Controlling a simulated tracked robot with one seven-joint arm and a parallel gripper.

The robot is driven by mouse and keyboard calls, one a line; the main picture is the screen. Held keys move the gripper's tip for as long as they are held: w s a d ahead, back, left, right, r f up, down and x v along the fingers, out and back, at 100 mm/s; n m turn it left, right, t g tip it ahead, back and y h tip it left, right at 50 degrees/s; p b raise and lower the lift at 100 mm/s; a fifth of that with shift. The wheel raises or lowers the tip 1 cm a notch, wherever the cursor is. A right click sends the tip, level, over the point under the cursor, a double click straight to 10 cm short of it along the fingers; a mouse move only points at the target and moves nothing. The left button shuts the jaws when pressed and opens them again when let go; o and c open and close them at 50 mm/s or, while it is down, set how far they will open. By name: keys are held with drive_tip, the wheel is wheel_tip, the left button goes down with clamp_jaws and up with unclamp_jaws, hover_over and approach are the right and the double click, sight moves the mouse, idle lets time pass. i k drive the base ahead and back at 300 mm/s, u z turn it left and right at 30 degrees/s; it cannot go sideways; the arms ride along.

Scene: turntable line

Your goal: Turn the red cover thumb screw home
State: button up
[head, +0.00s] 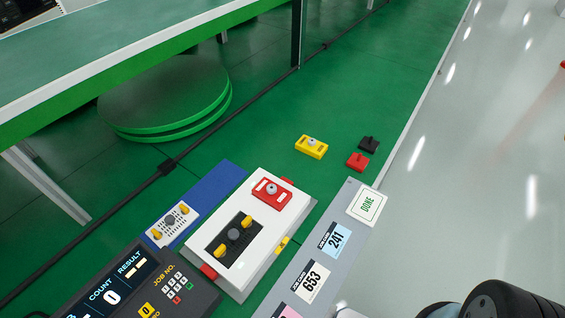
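The red cover (261,197) lies on the top of a white box (262,230), toward its far end. A silvery grey thumb screw (271,188) stands in the middle of the red cover. I cannot tell from this view how deep the screw sits. Nothing touches the cover or the screw. My gripper is not in view; only dark rounded parts, likely of my own arm, show at the bottom right corner.
The box also bears a black panel (221,253) with yellow and grey knobs. A yellow cover (306,150), a small red part (357,162) and a black part (369,144) lie beyond. A keypad display (140,285) stands front left; a card strip (318,262) runs right. A round turntable (165,100) is far left.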

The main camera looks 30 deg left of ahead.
sight(271, 188)
drive_tip(key=u, duration=0.05)
drive_tip(key=k, duration=1.2)
drive_tip(key=u, duration=0.25)
drive_tip(key=i, duration=1)
